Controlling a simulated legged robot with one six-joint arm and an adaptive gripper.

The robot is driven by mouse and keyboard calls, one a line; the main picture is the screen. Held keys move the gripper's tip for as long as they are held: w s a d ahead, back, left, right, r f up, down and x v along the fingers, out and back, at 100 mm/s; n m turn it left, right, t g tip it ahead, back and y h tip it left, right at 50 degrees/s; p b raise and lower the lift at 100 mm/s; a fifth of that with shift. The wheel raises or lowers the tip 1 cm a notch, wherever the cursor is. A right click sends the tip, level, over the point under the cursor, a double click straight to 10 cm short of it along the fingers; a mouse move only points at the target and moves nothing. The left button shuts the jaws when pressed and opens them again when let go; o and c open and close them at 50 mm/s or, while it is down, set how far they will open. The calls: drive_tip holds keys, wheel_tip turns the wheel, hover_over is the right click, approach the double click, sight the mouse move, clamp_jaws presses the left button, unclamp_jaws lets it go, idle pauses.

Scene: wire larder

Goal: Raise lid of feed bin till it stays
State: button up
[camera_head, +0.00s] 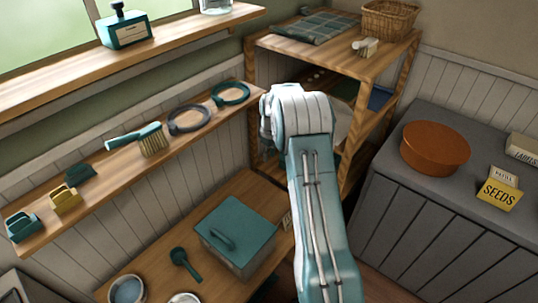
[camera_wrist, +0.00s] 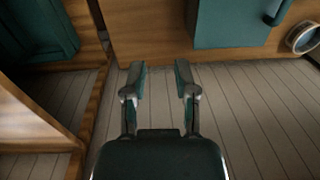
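The feed bin (camera_head: 228,259) is a box on the low wooden bench, with a flat teal lid (camera_head: 250,222) that lies shut on top. A dark teal bar handle (camera_head: 222,238) sits near the lid's left edge. In the head view my arm hides the gripper.
A teal scoop (camera_head: 184,262) and a round bowl (camera_head: 127,289) stand left of the bin on the bench (camera_head: 150,262). A wall shelf (camera_head: 105,178) with brushes and rings runs above. A wooden rack (camera_head: 383,62) stands behind my arm, and a grey chest (camera_head: 440,205) at right.

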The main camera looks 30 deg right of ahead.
drive_tip(key=shift+r, duration=0.1)
idle(0.4)
wheel_tip(320, 180, up, 13)
drive_tip(key=shift+w+d, duration=0.15)
drive_tip(key=shift+d, duration=0.25)
idle(0.5)
